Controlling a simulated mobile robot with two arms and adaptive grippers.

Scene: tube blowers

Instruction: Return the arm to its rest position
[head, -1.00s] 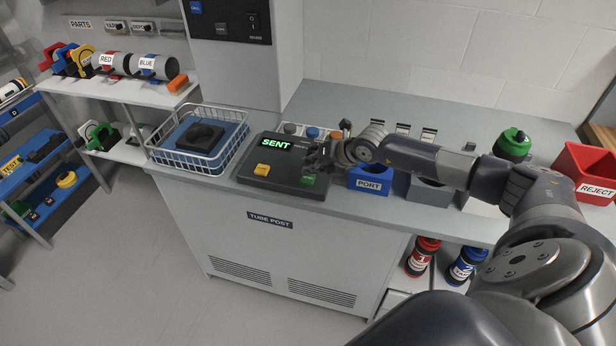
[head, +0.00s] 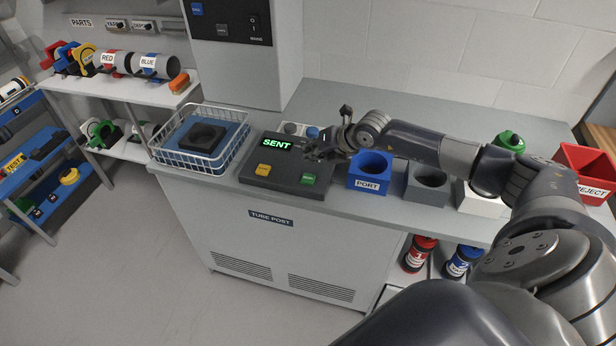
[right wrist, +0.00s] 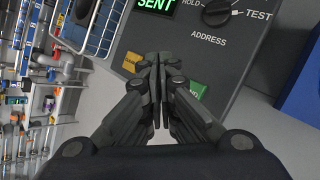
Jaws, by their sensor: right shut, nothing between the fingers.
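My right gripper (head: 318,152) is shut and empty above the back right part of the dark control panel (head: 248,177). The panel's display (head: 277,143) reads SENT in green. A yellow button (head: 264,170) and a green button (head: 308,179) are on its front. In the right wrist view my right gripper (right wrist: 157,95) has its fingers together, with the green button (right wrist: 197,89) partly hidden beside them. My right arm reaches in from the lower right, over the counter. My left gripper is not in view.
A blue PORT block (head: 368,184), a grey holder (head: 427,193) and a red REJECT bin (head: 590,160) stand along the counter, right of the panel. A white wire basket (head: 212,166) stands left of it. Red and blue tubes (head: 420,254) sit below the counter.

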